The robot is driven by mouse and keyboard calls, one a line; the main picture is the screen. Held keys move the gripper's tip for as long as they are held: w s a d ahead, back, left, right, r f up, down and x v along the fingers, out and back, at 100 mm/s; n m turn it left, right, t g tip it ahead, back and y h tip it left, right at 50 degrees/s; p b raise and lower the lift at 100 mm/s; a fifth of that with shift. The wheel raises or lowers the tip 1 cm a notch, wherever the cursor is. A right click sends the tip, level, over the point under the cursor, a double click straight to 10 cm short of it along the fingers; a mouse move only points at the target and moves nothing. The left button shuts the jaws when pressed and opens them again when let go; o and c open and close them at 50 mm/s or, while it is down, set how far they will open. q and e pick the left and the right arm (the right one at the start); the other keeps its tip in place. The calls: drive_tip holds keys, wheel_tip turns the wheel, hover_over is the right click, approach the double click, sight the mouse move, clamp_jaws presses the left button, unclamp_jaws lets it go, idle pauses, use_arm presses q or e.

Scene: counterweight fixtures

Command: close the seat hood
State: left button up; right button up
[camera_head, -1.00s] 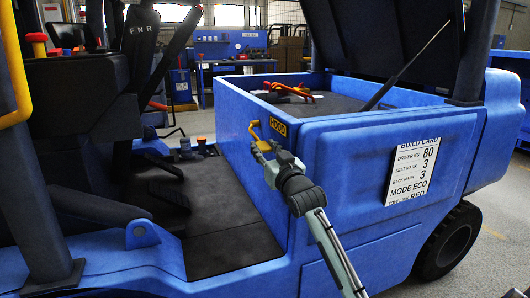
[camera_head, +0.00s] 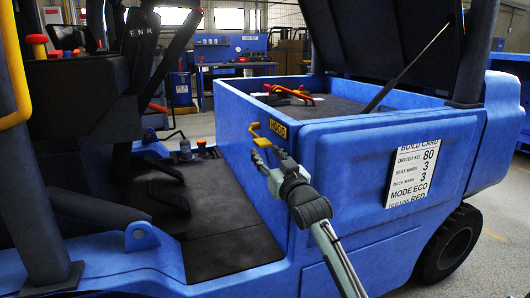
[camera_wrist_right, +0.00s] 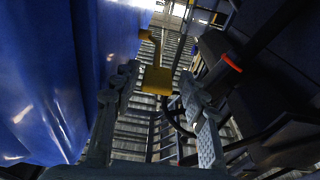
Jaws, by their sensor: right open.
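The seat hood (camera_head: 385,38) is a dark panel standing raised at the upper right, over the open blue compartment. A thin strut (camera_head: 408,70) runs up to it. A yellow handle (camera_head: 261,136) sticks out at the compartment's near left corner, beside a yellow HOOD label (camera_head: 278,128). My right gripper (camera_head: 263,160) is just below and in front of the handle. In the right wrist view, the open fingers (camera_wrist_right: 158,76) stand on either side of the yellow handle (camera_wrist_right: 155,82), without visible contact. My left gripper is not in view.
The blue compartment wall (camera_head: 340,150) carries a white build card (camera_head: 411,172). Red-orange parts (camera_head: 290,92) lie inside the compartment. A dark floor plate (camera_head: 220,215), levers and a dark post (camera_head: 35,200) are at left. A workbench (camera_head: 235,68) stands far behind.

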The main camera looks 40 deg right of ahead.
drive_tip(key=v, duration=0.9)
drive_tip(key=shift+s, duration=0.4)
drive_tip(key=shift+a, duration=0.2)
